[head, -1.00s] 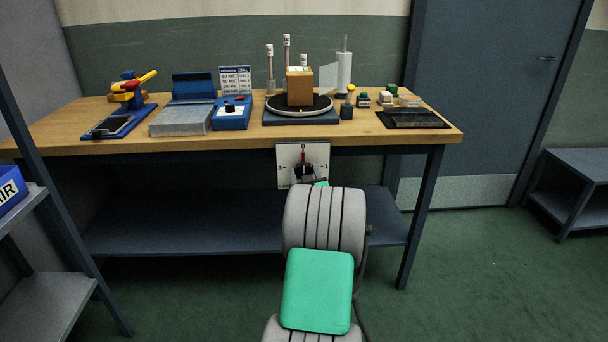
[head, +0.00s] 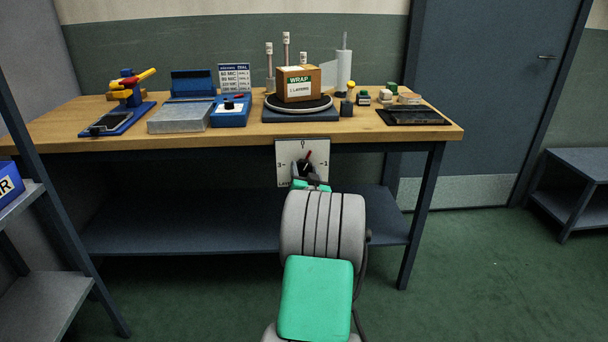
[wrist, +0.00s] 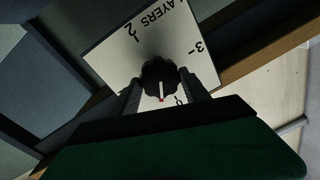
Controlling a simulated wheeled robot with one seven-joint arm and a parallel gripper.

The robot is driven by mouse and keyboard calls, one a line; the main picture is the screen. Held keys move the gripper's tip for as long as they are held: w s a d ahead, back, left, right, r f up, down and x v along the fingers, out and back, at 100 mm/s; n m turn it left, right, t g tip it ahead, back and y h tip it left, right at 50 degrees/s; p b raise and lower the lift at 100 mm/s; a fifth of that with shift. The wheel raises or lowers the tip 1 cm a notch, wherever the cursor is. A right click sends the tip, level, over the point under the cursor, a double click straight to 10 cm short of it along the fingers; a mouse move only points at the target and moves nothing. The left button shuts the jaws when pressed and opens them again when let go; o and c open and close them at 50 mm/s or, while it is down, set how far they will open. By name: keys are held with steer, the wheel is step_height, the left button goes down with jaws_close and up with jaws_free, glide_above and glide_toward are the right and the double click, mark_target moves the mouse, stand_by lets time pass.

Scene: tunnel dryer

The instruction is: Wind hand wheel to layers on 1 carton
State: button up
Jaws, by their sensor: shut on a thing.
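The hand wheel (head: 303,166) is a dark knob with a red-tipped pointer on a white dial plate (head: 318,148) under the bench's front edge. The plate reads 0 at top, 1 at right and 3 at left. The pointer leans a little right of 0. In the wrist view the dark knob (wrist: 158,74) sits between the two fingers of my gripper (wrist: 161,92), which is shut on it; "LAYERS", 2 and 3 show on the plate. The carton (head: 297,84) stands on the round turntable (head: 270,105), its "WRAP" label facing forward; the layer number is too small to read surely.
A blue control box (head: 231,115) and a settings sign (head: 234,78) stand left of the turntable. A film roll (head: 344,72) and a dark tablet (head: 412,117) are to its right. A shelf rack (head: 40,290) stands at the left; the bench's lower shelf is bare.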

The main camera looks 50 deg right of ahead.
steer(key=m, duration=0.6)
steer(key=shift+d+h, duration=0.1)
steer(key=shift+h, duration=0.2)
steer(key=m, duration=0.3)
steer(key=shift+m+h+p, duration=0.3)
steer(key=shift+p, duration=0.05)
steer(key=shift+f+m+g+p, duration=0.1)
steer(key=shift+m+g+p, duration=0.25)
steer(key=shift+m, duration=1.35)
steer(key=o, duration=1.4)
steer(key=shift+f, duration=0.1)
steer(key=shift+c, duration=0.2)
